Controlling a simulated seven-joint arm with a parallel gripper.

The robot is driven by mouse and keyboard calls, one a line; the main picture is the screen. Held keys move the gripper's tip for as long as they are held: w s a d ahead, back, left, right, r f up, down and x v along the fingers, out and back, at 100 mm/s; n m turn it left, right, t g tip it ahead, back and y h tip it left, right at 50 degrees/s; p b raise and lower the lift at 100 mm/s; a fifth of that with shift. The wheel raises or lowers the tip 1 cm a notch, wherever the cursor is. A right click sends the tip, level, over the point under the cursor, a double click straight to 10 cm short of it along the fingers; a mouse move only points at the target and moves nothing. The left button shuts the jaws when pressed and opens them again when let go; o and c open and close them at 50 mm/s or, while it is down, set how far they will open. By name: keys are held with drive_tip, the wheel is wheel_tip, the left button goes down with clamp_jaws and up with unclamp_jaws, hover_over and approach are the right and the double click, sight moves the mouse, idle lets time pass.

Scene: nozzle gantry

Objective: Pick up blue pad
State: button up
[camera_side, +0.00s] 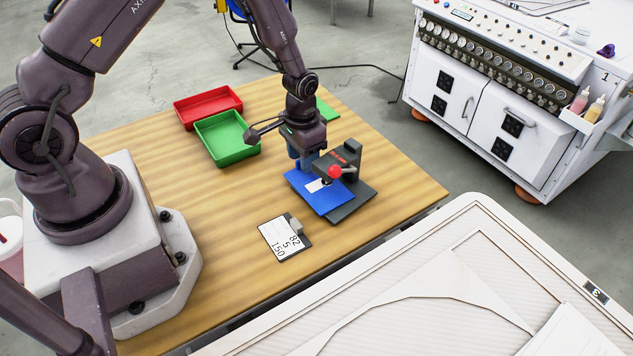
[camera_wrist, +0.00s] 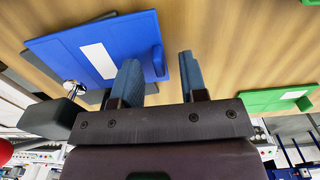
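The blue pad (camera_side: 309,198) lies flat on the dark base of the nozzle gantry (camera_side: 345,160), with a white label on top. In the wrist view the blue pad (camera_wrist: 70,42) shows a raised blue tab (camera_wrist: 157,60) on its right edge. My gripper (camera_side: 303,160) points down at the pad's far edge. In the wrist view my gripper (camera_wrist: 160,60) is open, its two blue fingers apart, with the tab seen between them. I cannot tell whether either finger touches the tab. The gantry's red knob (camera_side: 335,172) is close by on the right.
A red tray (camera_side: 180,118) and a green tray (camera_side: 227,157) stand at the back left. A green pad (camera_side: 327,111) lies behind my gripper. The wooden table (camera_side: 200,230) is clear at front left.

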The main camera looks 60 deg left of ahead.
clamp_jaws()
drive_tip(key=shift+r, duration=0.1)
